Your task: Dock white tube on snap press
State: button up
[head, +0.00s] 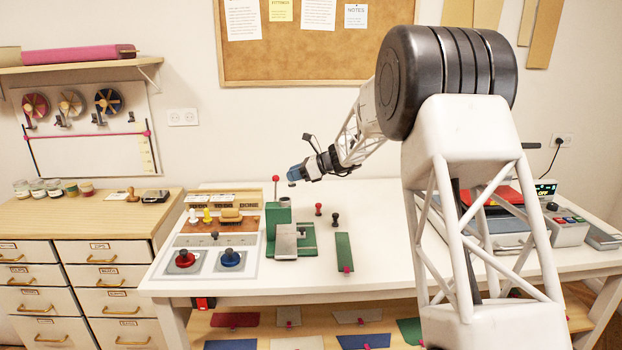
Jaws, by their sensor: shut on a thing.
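My gripper (296,175) is at the end of my arm, above the table and above the green snap press. Its blue end points down and left. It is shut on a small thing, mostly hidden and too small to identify. The green snap press (278,217) stands on the table with a red-knobbed lever and a grey metal plate in front. A small white upright piece (193,216) stands on the brown board at the left; I cannot tell whether it is the white tube.
Beside the white piece are a yellow piece (207,216) and a brush (231,215). Red (183,259) and blue (231,258) knobs sit on front pads. The table's middle right is clear.

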jog(key=shift+n+g, duration=0.4)
jog(key=shift+g, duration=0.1)
jog(key=s+a, duration=0.1)
jog(key=s+a+r, duration=0.1)
jog(key=shift+s+a+r, duration=0.3)
jog(key=shift+s, duration=0.1)
jog(key=shift+f, duration=0.1)
jog(key=shift+f, duration=2.8)
jog(key=shift+f, duration=0.65)
jog(key=o, duration=0.6)
jog(key=shift+o, duration=0.2)
jog(key=shift+d+r, duration=0.1)
jog(key=shift+d, duration=0.1)
jog(key=v, duration=1)
jog(key=shift+d, duration=0.35)
